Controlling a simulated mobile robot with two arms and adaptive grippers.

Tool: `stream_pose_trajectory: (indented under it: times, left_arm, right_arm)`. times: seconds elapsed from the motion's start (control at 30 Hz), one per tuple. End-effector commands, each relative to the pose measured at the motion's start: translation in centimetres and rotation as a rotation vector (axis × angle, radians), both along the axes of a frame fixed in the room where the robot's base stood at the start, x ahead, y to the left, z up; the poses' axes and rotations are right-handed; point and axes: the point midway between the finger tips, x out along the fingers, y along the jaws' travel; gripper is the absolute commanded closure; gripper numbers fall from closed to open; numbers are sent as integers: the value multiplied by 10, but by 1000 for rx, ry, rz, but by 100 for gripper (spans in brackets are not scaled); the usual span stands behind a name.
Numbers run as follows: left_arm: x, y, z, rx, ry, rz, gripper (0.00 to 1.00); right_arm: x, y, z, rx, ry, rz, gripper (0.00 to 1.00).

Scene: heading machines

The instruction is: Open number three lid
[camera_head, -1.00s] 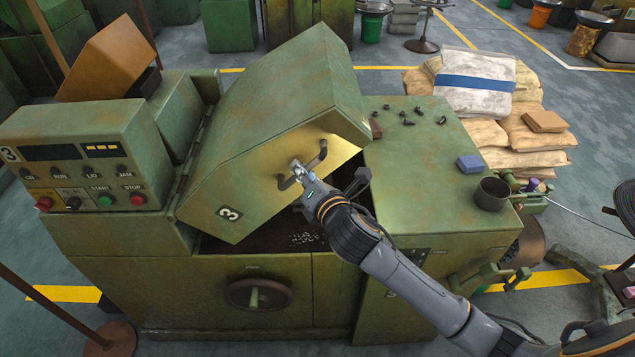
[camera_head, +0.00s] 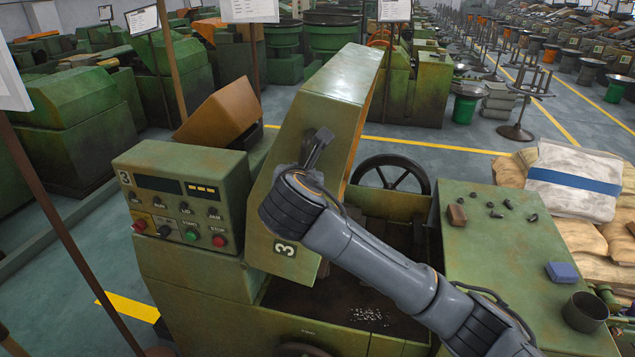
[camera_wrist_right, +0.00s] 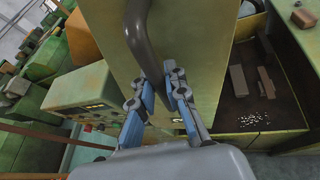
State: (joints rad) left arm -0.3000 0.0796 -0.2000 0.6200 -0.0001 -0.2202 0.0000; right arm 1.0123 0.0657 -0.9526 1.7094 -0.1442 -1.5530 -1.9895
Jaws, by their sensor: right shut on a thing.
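The green number three lid (camera_head: 335,85) stands steeply raised on its machine, with a "3" label low on its front. The open bay (camera_head: 330,305) below it shows a dark floor with small metal pieces. My right gripper (camera_wrist_right: 162,88) is shut on the lid's dark bar handle (camera_wrist_right: 139,35). In the head view my right wrist covers most of the fingers, and the handle's top end (camera_head: 318,145) shows above it. The lid (camera_wrist_right: 190,45) fills the middle of the wrist view. My left gripper is not in view.
A control box (camera_head: 180,195) marked 3 stands left of the lid. A flywheel (camera_head: 392,180) shows behind the bay. The right worktop (camera_head: 490,255) carries small dark parts, a blue block (camera_head: 562,272) and a dark cup (camera_head: 585,312). Sacks (camera_head: 575,185) lie beyond it.

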Motion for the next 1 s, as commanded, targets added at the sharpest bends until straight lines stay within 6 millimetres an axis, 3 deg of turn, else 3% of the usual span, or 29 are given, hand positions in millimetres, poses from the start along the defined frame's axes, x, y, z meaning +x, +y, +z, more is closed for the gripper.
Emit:
stream_pose_trajectory:
  times: [0.43,0.47,0.57,0.87,1.0]
  left_arm:
    - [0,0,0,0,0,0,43]
    - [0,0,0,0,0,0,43]
    - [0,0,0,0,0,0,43]
    - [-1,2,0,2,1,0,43]
    - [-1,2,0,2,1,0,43]
  right_arm:
    - [1,4,-1,-10,9,0,100]
    - [1,4,-1,-10,9,0,85]
    - [1,4,-1,-10,8,0,64]
    - [1,4,1,-9,6,0,63]
    - [-9,5,5,-9,4,2,63]
